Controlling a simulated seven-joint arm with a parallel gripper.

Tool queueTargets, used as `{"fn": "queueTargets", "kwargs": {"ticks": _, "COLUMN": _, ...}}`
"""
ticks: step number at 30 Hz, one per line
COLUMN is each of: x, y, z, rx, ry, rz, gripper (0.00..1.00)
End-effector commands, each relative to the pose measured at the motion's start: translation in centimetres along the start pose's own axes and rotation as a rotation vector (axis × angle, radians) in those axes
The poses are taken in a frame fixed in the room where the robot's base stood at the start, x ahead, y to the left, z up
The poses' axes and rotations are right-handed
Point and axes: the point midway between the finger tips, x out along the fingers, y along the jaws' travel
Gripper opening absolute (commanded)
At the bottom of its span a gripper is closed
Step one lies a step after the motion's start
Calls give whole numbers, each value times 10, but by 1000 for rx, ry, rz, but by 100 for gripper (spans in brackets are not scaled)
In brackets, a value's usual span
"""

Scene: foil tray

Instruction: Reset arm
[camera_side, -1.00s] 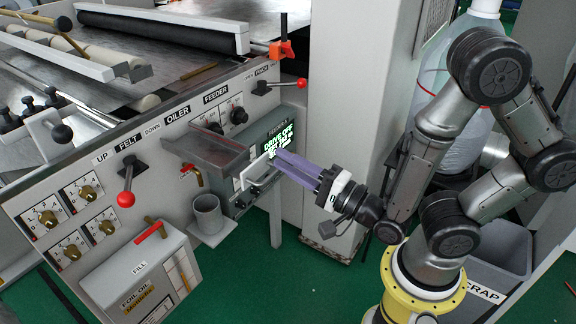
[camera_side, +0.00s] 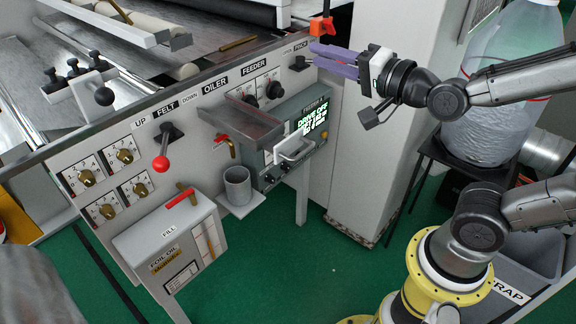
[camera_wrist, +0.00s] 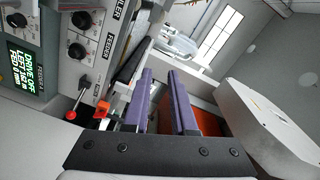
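My gripper (camera_side: 313,53) is raised in the upper right of the side view, in front of the pale column and near the right end of the panel. Its two purple fingers point left and are apart, with nothing between them. The wrist view also shows both fingers (camera_wrist: 160,75) with an empty gap. The control unit (camera_side: 318,107) with the green "DRIVE OFF" display stands below and left of the gripper, clear of it. The unit's white handle (camera_side: 295,150) is free of the fingers.
An orange-red clamp (camera_side: 321,27) sits close above the fingertips. A red-tipped lever (camera_wrist: 71,115) is left of the fingers in the wrist view. A large clear bottle (camera_side: 500,85) stands right.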

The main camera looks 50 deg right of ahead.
Motion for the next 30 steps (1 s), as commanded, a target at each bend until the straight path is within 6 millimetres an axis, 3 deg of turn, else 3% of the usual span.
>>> {"fn": "queueTargets", "kwargs": {"ticks": 8, "x": -41, "y": 13, "z": 5, "rx": -413, "ry": -213, "rz": 231, "gripper": 25}}
{"fn": "queueTargets", "kwargs": {"ticks": 15, "x": -100, "y": 52, "z": 16, "rx": -783, "ry": -502, "rz": 439, "gripper": 25}}
{"fn": "queueTargets", "kwargs": {"ticks": 21, "x": -150, "y": 92, "z": 26, "rx": -1001, "ry": -791, "rz": 577, "gripper": 25}}
{"fn": "queueTargets", "kwargs": {"ticks": 25, "x": -168, "y": 104, "z": 28, "rx": -1072, "ry": -908, "rz": 610, "gripper": 25}}
{"fn": "queueTargets", "kwargs": {"ticks": 30, "x": -170, "y": 106, "z": 29, "rx": -1103, "ry": -933, "rz": 601, "gripper": 25}}
